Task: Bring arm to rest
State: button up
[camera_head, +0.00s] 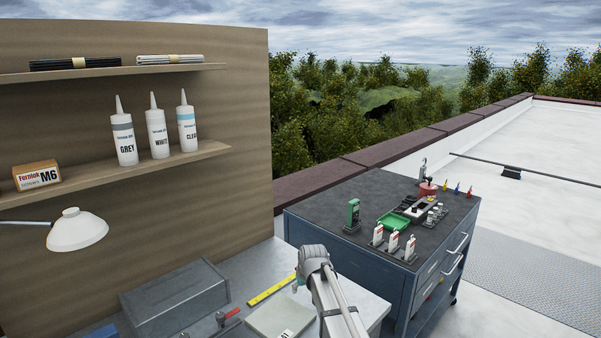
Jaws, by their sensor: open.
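My arm (338,305) rises from the bottom edge, over the right part of the grey workbench. Its upper end is a rounded grey joint (313,257) above the bench top. My gripper cannot be made out; the end of the arm beyond this joint is hidden or out of frame. I see nothing held.
The grey workbench (262,262) carries a grey box (175,298), a yellow rule (271,288), a pale plate (280,318) and a red-handled tool (228,314). A lamp (77,230) hangs at left. A blue tool cart (400,277) with several items stands right.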

jog(key=s+d, duration=0.3)
jog(key=s, duration=0.1)
jog(key=s+d+m+g, duration=0.1)
jog(key=s+d, duration=0.2)
jog(key=s, duration=0.2)
jog(key=s+d+m+p, duration=0.1)
jog(key=s+d, duration=0.2)
jog(key=s, duration=0.1)
jog(key=shift+s+d+r+g+h, duration=0.1)
jog(key=shift+s+g+h, duration=0.1)
jog(key=shift+g+h, duration=0.2)
jog(key=s+d+m+g, duration=0.1)
jog(key=s+d, duration=0.2)
jog(key=s, duration=0.4)
jog(key=s+d+m+g, duration=0.1)
jog(key=s+d, duration=0.3)
jog(key=s, duration=0.3)
jog(key=shift+s+d+r+h+p, duration=0.15)
jog(key=shift+r+h+p, duration=0.1)
jog(key=shift+h+p, duration=0.2)
